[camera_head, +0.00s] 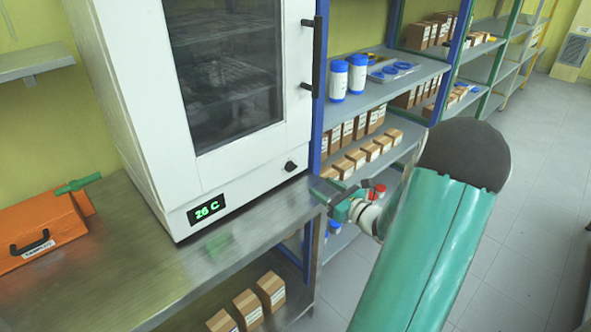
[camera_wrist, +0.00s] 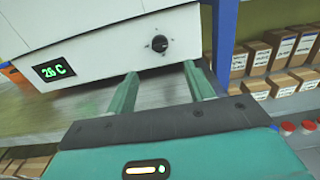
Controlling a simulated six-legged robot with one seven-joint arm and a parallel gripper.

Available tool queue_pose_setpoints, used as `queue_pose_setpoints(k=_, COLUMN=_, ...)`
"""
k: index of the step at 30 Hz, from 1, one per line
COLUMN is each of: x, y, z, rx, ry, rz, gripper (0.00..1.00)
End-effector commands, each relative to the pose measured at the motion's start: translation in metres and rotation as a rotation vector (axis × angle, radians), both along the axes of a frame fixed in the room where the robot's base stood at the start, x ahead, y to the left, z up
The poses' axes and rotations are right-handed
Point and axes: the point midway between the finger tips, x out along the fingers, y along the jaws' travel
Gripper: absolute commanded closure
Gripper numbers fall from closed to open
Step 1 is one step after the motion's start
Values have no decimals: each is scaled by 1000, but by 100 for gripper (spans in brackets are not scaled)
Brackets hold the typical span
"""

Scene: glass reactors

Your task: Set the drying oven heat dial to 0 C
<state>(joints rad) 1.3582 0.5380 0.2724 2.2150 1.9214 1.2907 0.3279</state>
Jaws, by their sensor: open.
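The drying oven (camera_head: 150,130) is a white cabinet with a dark glass door, standing on a metal bench. Its display (camera_head: 206,208) reads 26 C in green, and the display also shows in the wrist view (camera_wrist: 54,70). The heat dial (camera_head: 290,166) is a small black knob at the lower right of the oven front. In the wrist view the dial (camera_wrist: 159,44) lies beyond the fingertips. My gripper (camera_head: 336,196) is right of and a little below the dial. In the wrist view my gripper (camera_wrist: 160,72) is open and empty, its two green fingers apart and not touching the dial.
The metal bench (camera_head: 115,270) runs under the oven, with an orange case (camera_head: 40,235) at left. Shelves (camera_head: 385,88) with boxes and blue-capped containers (camera_head: 338,80) stand right of the oven. A black door handle (camera_head: 317,55) sticks out above the dial.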

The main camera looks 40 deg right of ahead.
Motion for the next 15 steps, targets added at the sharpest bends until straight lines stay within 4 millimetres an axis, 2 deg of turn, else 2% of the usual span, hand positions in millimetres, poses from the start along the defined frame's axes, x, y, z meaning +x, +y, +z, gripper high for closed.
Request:
queue_pose_setpoints(k=9, x=65, y=2, z=0, rx=-1, ry=0, rz=7, gripper=47)
queue_pose_setpoints(k=15, x=102, y=2, z=0, rx=-2, ry=1, rz=6, gripper=47)
